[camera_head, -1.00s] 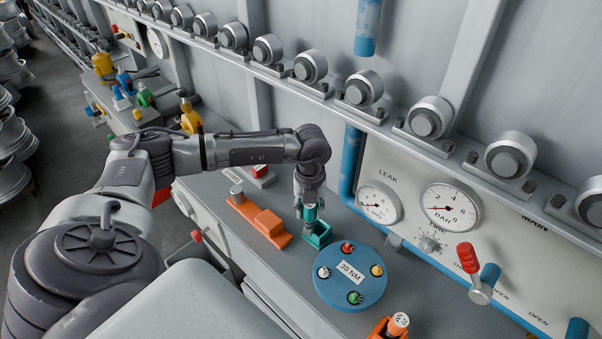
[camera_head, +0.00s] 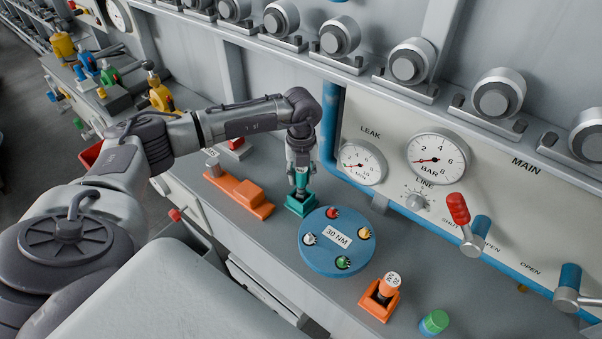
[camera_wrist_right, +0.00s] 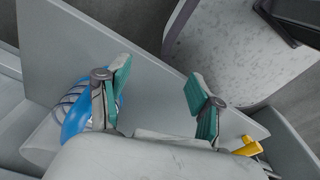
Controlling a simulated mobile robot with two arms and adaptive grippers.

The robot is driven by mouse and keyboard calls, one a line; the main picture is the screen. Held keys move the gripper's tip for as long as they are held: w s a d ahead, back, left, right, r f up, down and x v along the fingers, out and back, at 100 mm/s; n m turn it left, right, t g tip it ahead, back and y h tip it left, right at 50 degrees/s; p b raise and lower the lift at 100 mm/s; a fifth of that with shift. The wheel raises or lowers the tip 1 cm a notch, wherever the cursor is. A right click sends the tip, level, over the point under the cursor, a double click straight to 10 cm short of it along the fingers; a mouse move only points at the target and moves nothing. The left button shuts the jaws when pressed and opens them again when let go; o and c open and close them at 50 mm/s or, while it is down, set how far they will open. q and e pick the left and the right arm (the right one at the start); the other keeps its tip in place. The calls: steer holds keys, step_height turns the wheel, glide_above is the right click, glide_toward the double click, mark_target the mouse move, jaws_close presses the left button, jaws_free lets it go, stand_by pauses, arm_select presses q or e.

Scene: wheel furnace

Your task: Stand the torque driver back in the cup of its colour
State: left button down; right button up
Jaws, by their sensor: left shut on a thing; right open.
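The torque driver (camera_head: 302,180) is teal and stands about upright in the head view. My left gripper (camera_head: 301,172) is shut on it from above. Its lower end is at the mouth of the small square teal cup (camera_head: 299,207), the cup of its colour. I cannot tell how deep it sits or whether it touches the bottom. My right gripper (camera_wrist_right: 160,92) shows only in the right wrist view. It is open and empty, its teal-padded fingers wide apart over a grey surface.
A blue round plate (camera_head: 315,258) marked 30 NM is just right of the cup. An orange driver (camera_head: 388,286) stands in an orange cup (camera_head: 378,307) nearer the front. An orange fixture (camera_head: 252,199) is to the left. The gauge panel (camera_head: 386,205) rises behind.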

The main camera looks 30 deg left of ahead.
arm_select(q)
steer(key=shift+f, duration=0.1)
stand_by(0.4)
steer(key=shift+f+b, duration=0.5)
steer(key=shift+f, duration=0.1)
steer(key=shift+c, duration=0.5)
jaws_free()
stand_by(0.5)
step_height(320, 180, up, 13)
steer(key=p, duration=0.8)
steer(key=shift+f+p, duration=0.2)
steer(key=shift+p, duration=0.1)
steer(key=s+a+r, duration=0.1)
steer(key=s, duration=1.5)
steer(key=shift+a+r+p, duration=0.15)
steer(key=shift+r+p, duration=0.05)
steer(key=shift+p, duration=0.25)
